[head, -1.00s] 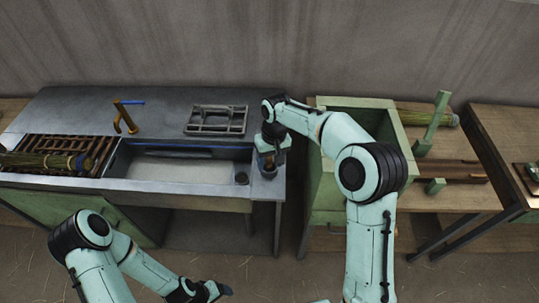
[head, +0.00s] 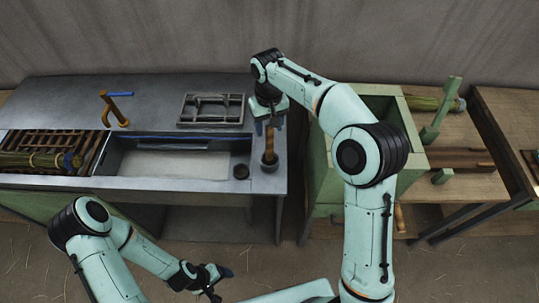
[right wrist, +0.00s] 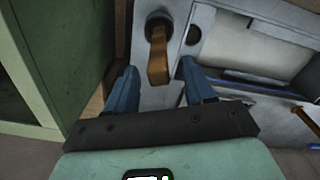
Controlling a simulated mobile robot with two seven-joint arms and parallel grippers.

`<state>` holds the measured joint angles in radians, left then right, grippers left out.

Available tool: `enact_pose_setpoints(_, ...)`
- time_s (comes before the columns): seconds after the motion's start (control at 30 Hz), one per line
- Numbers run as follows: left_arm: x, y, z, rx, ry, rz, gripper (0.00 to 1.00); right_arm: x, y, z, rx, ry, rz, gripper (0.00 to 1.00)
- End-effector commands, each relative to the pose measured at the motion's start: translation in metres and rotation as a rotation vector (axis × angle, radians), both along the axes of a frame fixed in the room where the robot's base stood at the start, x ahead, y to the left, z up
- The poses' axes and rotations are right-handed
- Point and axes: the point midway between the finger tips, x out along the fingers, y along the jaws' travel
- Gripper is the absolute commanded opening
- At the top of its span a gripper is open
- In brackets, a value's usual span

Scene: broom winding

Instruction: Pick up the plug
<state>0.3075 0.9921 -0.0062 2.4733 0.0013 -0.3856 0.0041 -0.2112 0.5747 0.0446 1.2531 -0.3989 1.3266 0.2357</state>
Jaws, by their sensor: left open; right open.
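An upright wooden-handled piece (head: 269,143) stands in a dark round cup (head: 269,166) at the sink counter's right end. It is probably the plug, but I cannot be sure. In the right wrist view the wooden handle (right wrist: 158,62) points toward my fingers. My right gripper (head: 268,125) is open and empty, above the handle's top. In the right wrist view the fingers (right wrist: 160,85) lie on both sides of the handle's line, apart from it. A black round spot (head: 241,172) lies left of the cup; disc or hole, I cannot tell. My left gripper (head: 217,276) is open and empty, low in front of the counter.
The sink basin (head: 180,163) lies left of the cup. A green cabinet (head: 318,165) stands close on the right, across a narrow gap.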

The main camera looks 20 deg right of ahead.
Motion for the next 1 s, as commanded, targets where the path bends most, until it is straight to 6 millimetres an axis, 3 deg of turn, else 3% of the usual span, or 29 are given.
enact_pose_setpoints(0.33, -0.007, 0.0, -0.007, 0.0, 0.008, 0.0, 0.8, -0.001, -0.001, -0.046, 0.001, 0.003, 0.0, 0.53)
enact_pose_setpoints(0.63, -0.007, 0.0, -0.007, 0.0, 0.008, 0.0, 0.8, 0.0, -0.001, -0.051, 0.001, -0.002, 0.0, 0.53)
enact_pose_setpoints(0.67, -0.007, 0.0, -0.007, 0.0, 0.008, 0.0, 0.8, 0.0, -0.001, -0.051, 0.001, -0.002, 0.0, 0.5)
enact_pose_setpoints(0.8, -0.007, 0.0, -0.007, 0.0, 0.008, 0.0, 0.8, 0.0, -0.001, -0.051, 0.001, -0.002, 0.0, 0.04)
enact_pose_setpoints(0.83, -0.007, 0.0, -0.007, 0.0, 0.008, 0.0, 0.8, 0.0, -0.001, -0.051, 0.0, -0.002, 0.0, 0.0)
enact_pose_setpoints(1.0, -0.007, 0.0, -0.007, 0.0, 0.008, 0.0, 0.8, 0.0, -0.001, -0.05, 0.001, -0.003, 0.0, 0.0)
